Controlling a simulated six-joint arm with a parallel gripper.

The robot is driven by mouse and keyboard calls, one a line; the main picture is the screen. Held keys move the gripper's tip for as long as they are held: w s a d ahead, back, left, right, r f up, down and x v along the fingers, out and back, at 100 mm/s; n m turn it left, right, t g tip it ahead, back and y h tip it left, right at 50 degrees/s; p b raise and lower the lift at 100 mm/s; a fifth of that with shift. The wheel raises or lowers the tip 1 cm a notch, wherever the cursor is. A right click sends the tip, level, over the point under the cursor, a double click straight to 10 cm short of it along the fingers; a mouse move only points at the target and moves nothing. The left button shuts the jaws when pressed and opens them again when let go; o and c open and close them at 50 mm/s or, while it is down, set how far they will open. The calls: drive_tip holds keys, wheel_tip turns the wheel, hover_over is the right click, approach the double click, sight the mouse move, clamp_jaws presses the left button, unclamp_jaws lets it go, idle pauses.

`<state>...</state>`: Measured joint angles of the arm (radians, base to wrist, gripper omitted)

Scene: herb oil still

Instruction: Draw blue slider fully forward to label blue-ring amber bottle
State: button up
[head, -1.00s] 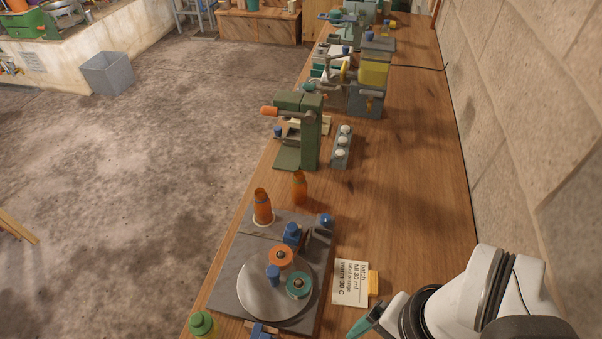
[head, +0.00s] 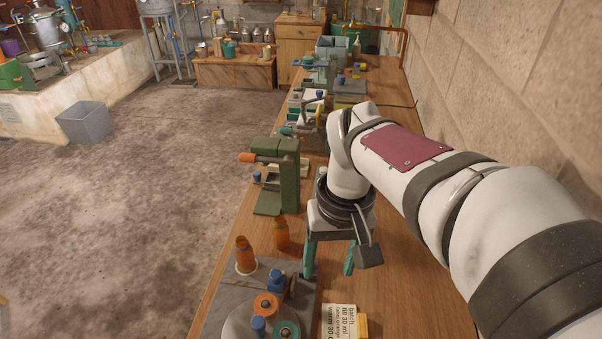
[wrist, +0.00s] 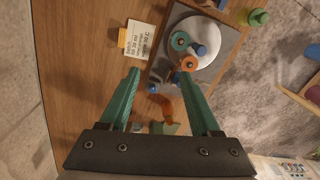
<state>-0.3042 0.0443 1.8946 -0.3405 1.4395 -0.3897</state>
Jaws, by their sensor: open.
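The labelling station is a grey plate (head: 240,293) with a pale disc (head: 238,322), an orange reel (head: 266,305) and a teal reel (head: 286,331). A blue block (head: 276,281) stands behind the orange reel; a blue knob (wrist: 152,88) shows at the plate's edge in the wrist view. I cannot tell which is the slider. One amber bottle (head: 245,256) stands in a pale ring on the plate's far corner; another (head: 281,234) stands beside the plate. No blue ring is clear on either. My gripper (head: 329,272) is open and empty, pointing down right of the plate.
A printed card (head: 339,322) with a yellow block (head: 361,325) lies right of the plate. A green press (head: 280,178) stands beyond the bottles. A stone wall runs along the right. Bare wood lies right of my gripper.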

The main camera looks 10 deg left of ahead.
sight(275, 273)
drive_tip(key=w+a+f+n, duration=0.4)
drive_tip(key=w+a+n, duration=0.2)
drive_tip(key=w+a, duration=0.45)
drive_tip(key=shift+h, duration=0.4)
drive_tip(key=f, duration=0.5)
drive_tip(key=s+f, duration=0.1)
drive_tip(key=f, duration=0.4)
drive_tip(key=a+f, duration=0.1)
drive_tip(key=f, duration=0.4)
drive_tip(key=shift+s+f, duration=0.15)
drive_tip(key=shift+s, duration=0.25)
clamp_jaws()
